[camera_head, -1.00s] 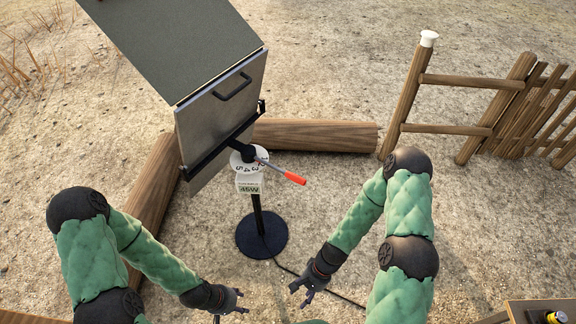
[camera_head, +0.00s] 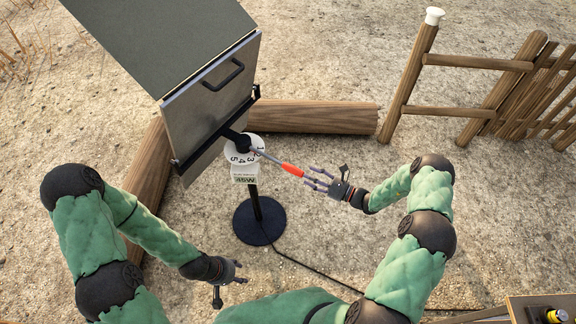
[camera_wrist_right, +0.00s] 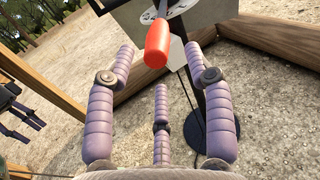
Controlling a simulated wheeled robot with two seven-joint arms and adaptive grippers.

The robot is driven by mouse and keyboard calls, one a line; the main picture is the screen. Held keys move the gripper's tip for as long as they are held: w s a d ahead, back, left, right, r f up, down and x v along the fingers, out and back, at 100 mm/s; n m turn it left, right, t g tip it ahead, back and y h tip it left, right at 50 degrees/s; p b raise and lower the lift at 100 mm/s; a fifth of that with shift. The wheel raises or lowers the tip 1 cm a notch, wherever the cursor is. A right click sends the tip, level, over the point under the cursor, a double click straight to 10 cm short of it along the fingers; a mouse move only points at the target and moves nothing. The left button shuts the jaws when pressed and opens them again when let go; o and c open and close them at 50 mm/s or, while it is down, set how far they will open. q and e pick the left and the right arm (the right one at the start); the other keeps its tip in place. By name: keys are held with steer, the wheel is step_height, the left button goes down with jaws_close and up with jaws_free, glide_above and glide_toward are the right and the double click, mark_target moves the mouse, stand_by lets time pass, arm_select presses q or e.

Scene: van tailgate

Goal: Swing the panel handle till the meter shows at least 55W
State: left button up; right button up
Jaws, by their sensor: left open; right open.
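The solar panel (camera_head: 205,100) stands tilted on a post with a round black base (camera_head: 259,222). Its lever has a red grip (camera_head: 292,169) pointing right and slightly down from a white numbered dial (camera_head: 243,150). The white meter (camera_head: 244,174) sits below the dial; its small display looks like 45W but is hard to read. My right gripper (camera_head: 318,181) is open, its fingers just right of the red grip's end. In the right wrist view the red grip (camera_wrist_right: 157,45) lies ahead between the spread fingers, not clasped. My left gripper (camera_head: 238,272) is open and empty, low left of the base.
Logs (camera_head: 315,117) lie behind and left of the stand. A wooden fence (camera_head: 450,95) stands at the right. A dark cable (camera_head: 315,268) runs from the base over the sandy ground. A box edge with a yellow-topped item (camera_head: 556,315) shows at the lower right.

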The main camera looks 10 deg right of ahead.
mark_target(288, 167)
steer(key=b+x, duration=0.1)
steer(key=x, duration=0.9)
steer(key=shift+a+b, duration=0.1)
steer(key=shift+b, duration=0.2)
jaws_close()
